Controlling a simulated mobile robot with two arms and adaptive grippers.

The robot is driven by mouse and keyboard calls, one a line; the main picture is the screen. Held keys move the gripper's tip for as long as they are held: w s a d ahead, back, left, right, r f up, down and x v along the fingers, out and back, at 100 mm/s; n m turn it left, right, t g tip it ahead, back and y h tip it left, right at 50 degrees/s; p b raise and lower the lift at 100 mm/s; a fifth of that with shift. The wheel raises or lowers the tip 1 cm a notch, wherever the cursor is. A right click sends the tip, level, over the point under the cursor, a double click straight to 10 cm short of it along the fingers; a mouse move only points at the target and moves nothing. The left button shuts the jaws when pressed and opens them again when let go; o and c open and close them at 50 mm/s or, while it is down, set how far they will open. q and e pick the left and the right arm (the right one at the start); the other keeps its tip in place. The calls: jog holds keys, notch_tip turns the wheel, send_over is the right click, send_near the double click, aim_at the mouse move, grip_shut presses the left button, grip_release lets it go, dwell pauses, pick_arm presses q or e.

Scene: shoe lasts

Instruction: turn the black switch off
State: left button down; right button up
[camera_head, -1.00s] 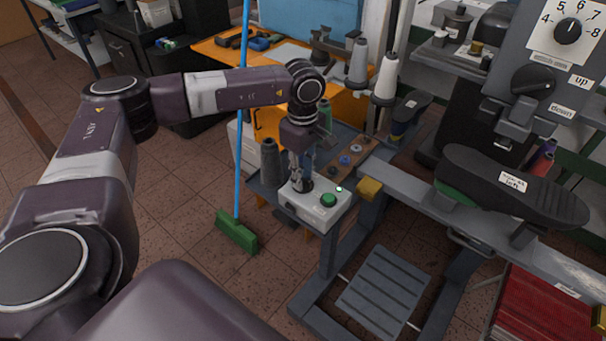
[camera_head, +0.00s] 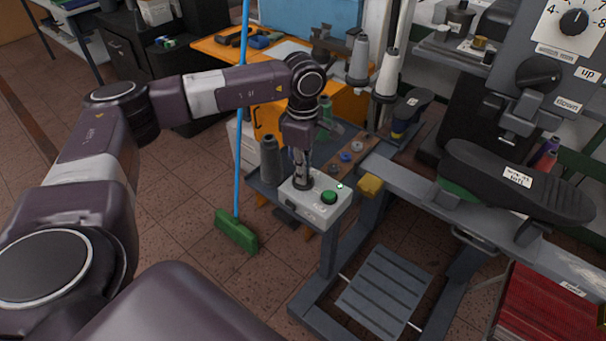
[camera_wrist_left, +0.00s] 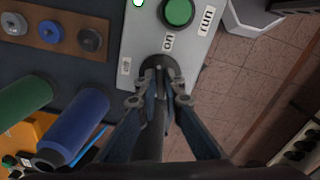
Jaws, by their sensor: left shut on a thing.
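The black switch (camera_wrist_left: 152,64) is a round knob on a light grey control box (camera_head: 321,210). My left gripper (camera_wrist_left: 160,75) is shut on the black switch from above, and the fingers hide most of it, so I cannot tell which way it points. In the head view my left gripper (camera_head: 302,177) reaches down to the box, left of a green button (camera_head: 328,198). The wrist view shows the labels "on" (camera_wrist_left: 168,42), "off" (camera_wrist_left: 125,66) and "run" (camera_wrist_left: 207,20) on the box. A small light (camera_head: 340,186) glows on it. My right gripper is not in view.
Thread cones (camera_head: 270,160) and a board with small bobbins (camera_head: 346,157) stand close behind the box. A green broom (camera_head: 236,231) stands left. Floor is clear in front left.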

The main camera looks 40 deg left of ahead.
pick_arm(q)
jog(key=n+b, duration=0.1)
jog(key=n, duration=0.2)
jog(key=shift+w+n, duration=0.1)
jog(key=shift+n, duration=0.3)
jog(key=n+b, duration=0.1)
jog(key=n, duration=0.2)
jog(key=shift+n, duration=0.3)
jog(key=n+b, duration=0.1)
jog(key=n, duration=0.3)
jog(key=shift+r, duration=0.1)
jog(key=shift+r+n+b, duration=0.1)
jog(key=shift+n+b, duration=0.2)
jog(key=shift+n, duration=1.2)
jog(key=shift+w, duration=0.1)
jog(key=c, duration=2.2)
grip_release()
jog(key=shift+o, duration=0.6)
